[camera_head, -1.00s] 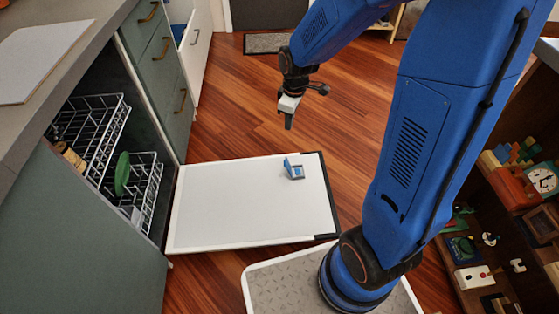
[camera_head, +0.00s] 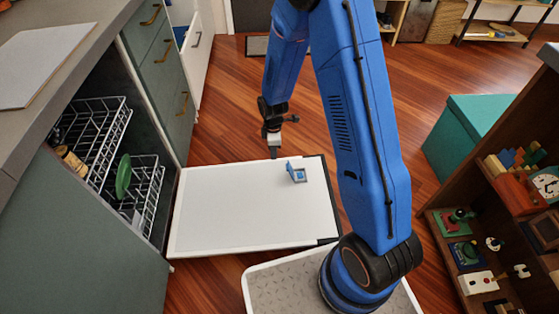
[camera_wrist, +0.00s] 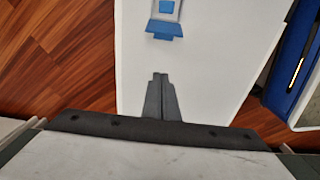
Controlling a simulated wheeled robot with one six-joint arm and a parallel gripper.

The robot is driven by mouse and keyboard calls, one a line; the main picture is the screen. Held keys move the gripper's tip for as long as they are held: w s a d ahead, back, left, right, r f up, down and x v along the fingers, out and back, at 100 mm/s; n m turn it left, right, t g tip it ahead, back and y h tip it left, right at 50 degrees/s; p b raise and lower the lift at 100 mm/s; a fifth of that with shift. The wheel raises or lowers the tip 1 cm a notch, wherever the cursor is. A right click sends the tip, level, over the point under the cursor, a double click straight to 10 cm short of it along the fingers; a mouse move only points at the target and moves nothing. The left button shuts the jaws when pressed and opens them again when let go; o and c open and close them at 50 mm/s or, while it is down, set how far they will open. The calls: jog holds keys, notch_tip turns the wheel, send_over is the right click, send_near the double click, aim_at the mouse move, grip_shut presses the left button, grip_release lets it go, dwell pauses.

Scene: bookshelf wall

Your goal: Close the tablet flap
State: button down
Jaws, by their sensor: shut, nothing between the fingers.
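The small tablet compartment (camera_head: 299,175) is on the white inner face of the lowered dishwasher door (camera_head: 225,215), near its far right end. Its blue flap (camera_head: 289,167) stands open and tilted up at the compartment's left side. In the wrist view the blue flap (camera_wrist: 164,28) and the compartment (camera_wrist: 167,8) are at the top, ahead of the fingers. My gripper (camera_head: 273,154) is shut and empty, pointing down near the door's far edge, left of and beyond the flap and apart from it. It also shows in the wrist view (camera_wrist: 160,76).
The dishwasher racks (camera_head: 105,140) are inside the cabinet at the left, with a green plate (camera_head: 123,177) in one. A shelf (camera_head: 500,225) with toys and a clock stands at the right, a teal box (camera_head: 465,130) behind it. Wood floor beyond the door is clear.

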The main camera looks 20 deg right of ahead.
aim_at(290, 171)
notch_tip(290, 171, down, 10)
jog(key=shift+s+d+r, duration=0.15)
jog(key=shift+d+r, duration=0.15)
jog(key=shift+d, duration=0.3)
jog(key=shift+s+d+r, duration=0.1)
jog(key=shift+d+r, duration=0.15)
jog(key=shift+d, duration=0.4)
jog(key=shift+s+d+r, duration=0.15)
jog(key=shift+d+r, duration=0.15)
jog(key=shift+d, duration=0.3)
